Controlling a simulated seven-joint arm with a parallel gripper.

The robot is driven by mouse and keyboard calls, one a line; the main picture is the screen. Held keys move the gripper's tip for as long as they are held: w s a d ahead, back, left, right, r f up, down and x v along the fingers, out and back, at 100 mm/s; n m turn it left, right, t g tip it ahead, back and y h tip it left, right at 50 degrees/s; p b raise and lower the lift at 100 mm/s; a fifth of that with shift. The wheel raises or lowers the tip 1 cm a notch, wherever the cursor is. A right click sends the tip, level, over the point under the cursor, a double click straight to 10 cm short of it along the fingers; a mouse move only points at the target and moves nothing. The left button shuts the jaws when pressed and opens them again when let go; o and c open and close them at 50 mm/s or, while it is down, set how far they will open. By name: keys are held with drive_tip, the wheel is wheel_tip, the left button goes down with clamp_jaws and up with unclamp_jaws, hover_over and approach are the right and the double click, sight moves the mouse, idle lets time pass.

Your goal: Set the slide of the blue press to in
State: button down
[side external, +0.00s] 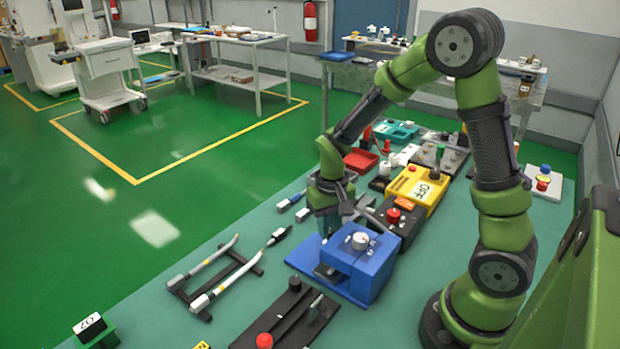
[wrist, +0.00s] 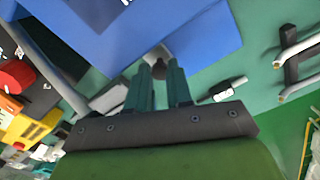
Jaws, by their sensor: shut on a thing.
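The blue press (side external: 368,275) stands on the teal bench, with a white round knob on its top and a flat blue base reaching left. My gripper (side external: 328,228) points down close against the far left side of the press. In the wrist view the press's blue surface (wrist: 205,28) fills the top. There my gripper's teal fingers (wrist: 159,72) close around a small dark round knob (wrist: 158,69) by the blue surface, seemingly the slide's knob. The slide's body and its position are hidden by the press and my fingers.
A yellow box (side external: 417,188) marked OFF and a dark box with a red knob (side external: 393,215) stand behind the press. A black rack with white tubes (side external: 213,292) lies left. A black plate with levers (side external: 290,322) lies in front.

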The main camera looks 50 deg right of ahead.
drive_tip(key=shift+s, duration=0.3)
drive_tip(key=c, duration=1)
unclamp_jaws()
drive_tip(key=shift+w, duration=0.5)
drive_tip(key=w, duration=0.7)
drive_tip(key=shift+w, duration=0.2)
wheel_tip(320, 180, up, 17)
drive_tip(key=s+a+r+t, duration=0.1)
drive_tip(key=s+a+t, duration=0.1)
drive_tip(key=s, duration=0.4)
drive_tip(key=s+a+r+n+t+y, duration=0.1)
drive_tip(key=s+a+t, duration=0.1)
drive_tip(key=s, duration=0.4)
drive_tip(key=s+a+r+t+y, duration=0.1)
drive_tip(key=s+a+t, duration=0.2)
drive_tip(key=s, duration=0.3)
drive_tip(key=shift+a, duration=0.4)
drive_tip(key=shift+r, duration=0.1)
